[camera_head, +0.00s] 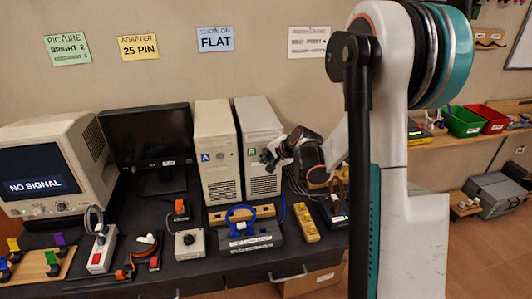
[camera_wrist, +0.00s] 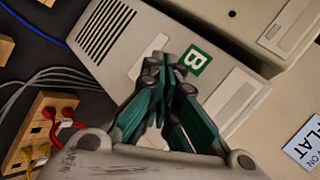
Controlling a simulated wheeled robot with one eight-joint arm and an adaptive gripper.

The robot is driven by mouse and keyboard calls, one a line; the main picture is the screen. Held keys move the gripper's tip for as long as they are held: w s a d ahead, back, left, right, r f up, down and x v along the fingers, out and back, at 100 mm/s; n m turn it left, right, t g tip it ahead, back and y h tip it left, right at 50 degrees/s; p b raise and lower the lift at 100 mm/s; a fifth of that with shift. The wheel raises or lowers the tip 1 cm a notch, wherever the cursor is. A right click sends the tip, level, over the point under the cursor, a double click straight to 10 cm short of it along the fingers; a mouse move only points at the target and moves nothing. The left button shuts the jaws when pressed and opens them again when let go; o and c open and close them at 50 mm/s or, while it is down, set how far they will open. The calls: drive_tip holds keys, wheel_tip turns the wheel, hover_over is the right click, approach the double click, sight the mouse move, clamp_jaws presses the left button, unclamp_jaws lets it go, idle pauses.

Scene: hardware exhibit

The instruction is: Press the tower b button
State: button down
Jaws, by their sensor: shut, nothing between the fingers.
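Tower B (camera_head: 259,124) is the right of two upright beige computer towers on the black desk, with a green B label. In the wrist view, tower B (camera_wrist: 115,65) shows a vent grille and its green B label (camera_wrist: 195,62) just right of my fingertips. My gripper (camera_head: 268,158) is in front of tower B's face, near the label. In the wrist view, my gripper (camera_wrist: 166,62) has its teal-lined fingers together and empty. I cannot make out tower B's button; my fingers cover part of the front. Contact with the tower cannot be told.
Tower A (camera_head: 214,115) stands close on the left. A black monitor (camera_head: 148,135) and a CRT (camera_head: 40,165) are further left. A blue-handled device (camera_head: 252,243), a grey button box (camera_head: 190,244) and a yellow block (camera_head: 306,222) sit in front of the towers.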

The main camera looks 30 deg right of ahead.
drive_tip(key=shift+w, duration=0.1)
drive_tip(key=shift+w+d, duration=0.1)
drive_tip(key=shift+w, duration=0.35)
idle(0.4)
drive_tip(key=shift+s+b, duration=0.3)
drive_tip(key=shift+s, duration=0.3)
drive_tip(key=shift+s, duration=0.1)
drive_tip(key=shift+s+a+b, duration=0.1)
drive_tip(key=shift+s+a, duration=0.2)
drive_tip(key=shift+s, duration=0.65)
drive_tip(key=shift+s+a+b, duration=0.15)
drive_tip(key=shift+s+a, duration=0.2)
drive_tip(key=shift+s, duration=0.55)
drive_tip(key=shift+s+a+b, duration=0.1)
drive_tip(key=shift+s+a, duration=0.2)
drive_tip(key=shift+s, duration=0.65)
